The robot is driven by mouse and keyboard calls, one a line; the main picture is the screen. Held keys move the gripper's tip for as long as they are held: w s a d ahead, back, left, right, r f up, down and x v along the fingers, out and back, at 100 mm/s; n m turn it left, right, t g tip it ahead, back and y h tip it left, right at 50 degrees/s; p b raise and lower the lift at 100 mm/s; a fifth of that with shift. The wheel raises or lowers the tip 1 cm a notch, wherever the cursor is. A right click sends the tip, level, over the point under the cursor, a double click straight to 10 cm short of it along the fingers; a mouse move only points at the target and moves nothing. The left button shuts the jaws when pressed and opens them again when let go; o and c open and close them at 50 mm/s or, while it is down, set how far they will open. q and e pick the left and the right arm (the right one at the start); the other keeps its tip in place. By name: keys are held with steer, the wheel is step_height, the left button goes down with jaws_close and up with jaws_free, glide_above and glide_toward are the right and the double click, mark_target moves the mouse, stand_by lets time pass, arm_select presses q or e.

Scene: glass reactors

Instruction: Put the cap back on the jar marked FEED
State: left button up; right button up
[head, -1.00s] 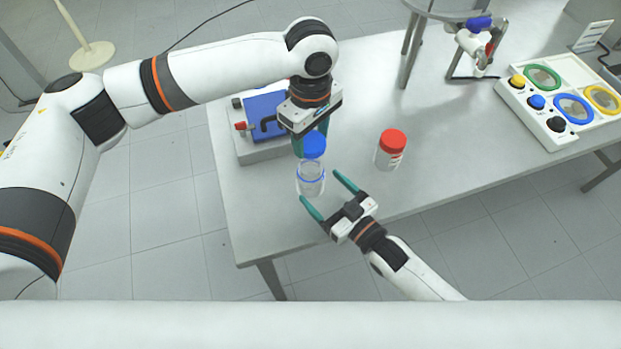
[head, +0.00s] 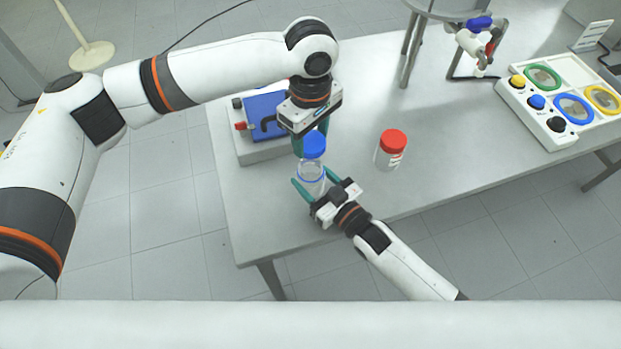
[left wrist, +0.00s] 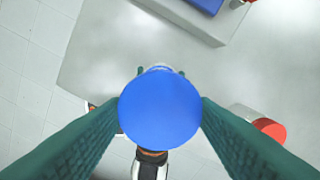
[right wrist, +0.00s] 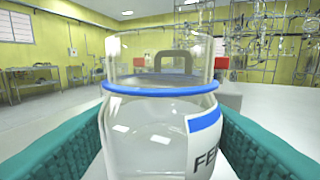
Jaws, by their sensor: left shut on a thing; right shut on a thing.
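The clear jar marked FEED (head: 311,183) stands upright and open on the table near its left front edge. In the right wrist view the jar (right wrist: 145,135) shows a blue neck ring and part of a label reading "FE". My right gripper (head: 311,176) is shut on the jar, one finger on each side. The blue cap (head: 314,146) is held by my left gripper (head: 310,138), just above the jar's mouth. In the left wrist view the cap (left wrist: 160,108) sits between both fingers and hides most of the jar below.
A red-capped jar (head: 390,152) stands to the right of the FEED jar. A grey device with a blue top (head: 262,105) is behind, under my left arm. A panel with coloured rings (head: 565,95) lies at the far right.

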steer(key=c, duration=0.3)
arm_select(q)
glide_above(311, 161)
steer(key=s, duration=0.2)
steer(key=shift+s+f, duration=0.15)
steer(key=shift+f, duration=2.3)
arm_select(e)
steer(key=shift+c, duration=0.2)
arm_select(q)
steer(key=shift+f, duration=0.1)
steer(key=shift+f, duration=0.75)
steer(key=shift+f, duration=0.6)
